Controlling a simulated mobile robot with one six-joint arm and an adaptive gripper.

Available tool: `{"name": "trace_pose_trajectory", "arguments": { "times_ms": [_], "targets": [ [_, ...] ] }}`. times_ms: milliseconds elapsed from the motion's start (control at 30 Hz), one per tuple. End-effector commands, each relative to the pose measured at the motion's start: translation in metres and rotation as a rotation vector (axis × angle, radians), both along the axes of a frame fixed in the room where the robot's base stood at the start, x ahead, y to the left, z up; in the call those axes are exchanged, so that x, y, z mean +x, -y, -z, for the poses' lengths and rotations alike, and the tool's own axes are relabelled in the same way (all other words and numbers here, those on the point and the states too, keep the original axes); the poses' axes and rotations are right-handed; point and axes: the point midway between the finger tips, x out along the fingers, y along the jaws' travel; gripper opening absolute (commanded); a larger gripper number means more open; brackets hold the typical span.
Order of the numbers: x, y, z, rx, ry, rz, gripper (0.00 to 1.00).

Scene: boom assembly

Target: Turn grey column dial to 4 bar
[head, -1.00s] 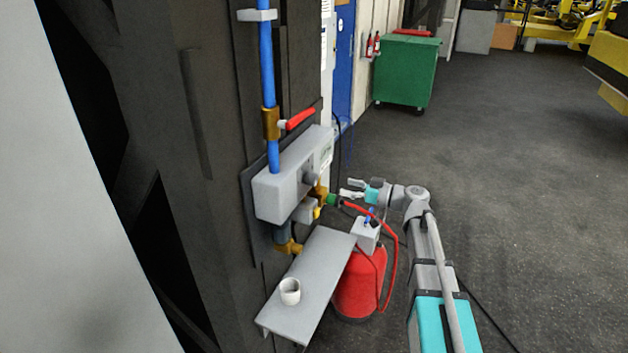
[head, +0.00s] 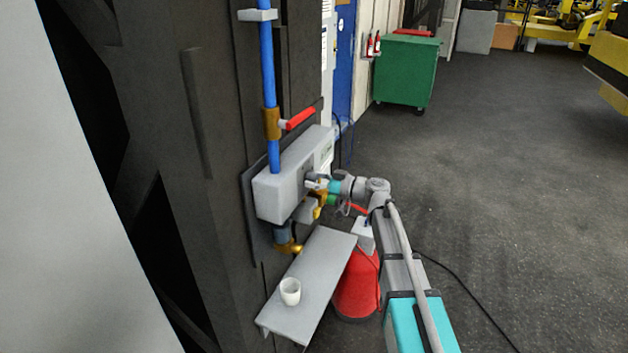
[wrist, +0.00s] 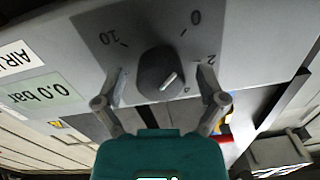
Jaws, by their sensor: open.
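The grey box (head: 278,195) is fixed to the dark column, with my gripper (head: 313,183) at its front face in the head view. In the wrist view the round dark dial (wrist: 158,66) sits on that face, with a short white mark slanting up to the right on its lower right part. Labels 0, 2 and 10 show around it; another is partly hidden near the right finger. My gripper (wrist: 161,80) is open, one finger on each side of the dial, with gaps visible. A display (wrist: 45,93) reads 0.0 bar.
A red-handled valve (head: 298,119) sits on the blue pipe (head: 268,70) above the box. A grey shelf (head: 318,265) with a white cup (head: 290,291) juts out below. A red tank (head: 356,290) stands under my arm. Open floor lies to the right.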

Motion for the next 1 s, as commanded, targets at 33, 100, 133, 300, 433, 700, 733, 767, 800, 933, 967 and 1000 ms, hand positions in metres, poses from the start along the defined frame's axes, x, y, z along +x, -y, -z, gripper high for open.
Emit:
{"name": "trace_pose_trajectory", "arguments": {
  "times_ms": [33,100,133,300,433,700,733,767,800,933,967,1000],
  "targets": [
    [0.0001,-0.0001,0.0000,0.000,0.000,0.000,0.90],
    [0.0001,0.0001,0.0000,0.000,0.000,0.000,0.90],
    [0.0001,0.0001,0.0000,0.000,0.000,0.000,0.90],
    [0.0001,0.0003,0.0000,0.000,0.000,0.001,0.74],
    [0.0000,0.0005,0.0000,0.000,0.000,0.001,0.50],
    [0.0002,0.0007,0.0000,0.000,0.000,0.001,0.08],
    [0.0002,0.0007,0.0000,0.000,-0.001,0.001,0.08],
    [0.0002,0.0007,0.0000,0.000,-0.001,0.001,0.08],
    [0.0002,0.0007,0.0000,0.001,-0.003,0.001,0.08],
    [0.0003,0.0006,0.0000,0.006,-0.017,0.001,0.08],
    [0.0003,0.0006,0.0000,0.008,-0.023,0.001,0.08],
    [0.0003,0.0006,0.0000,0.011,-0.032,0.001,0.08]
  ]
}}
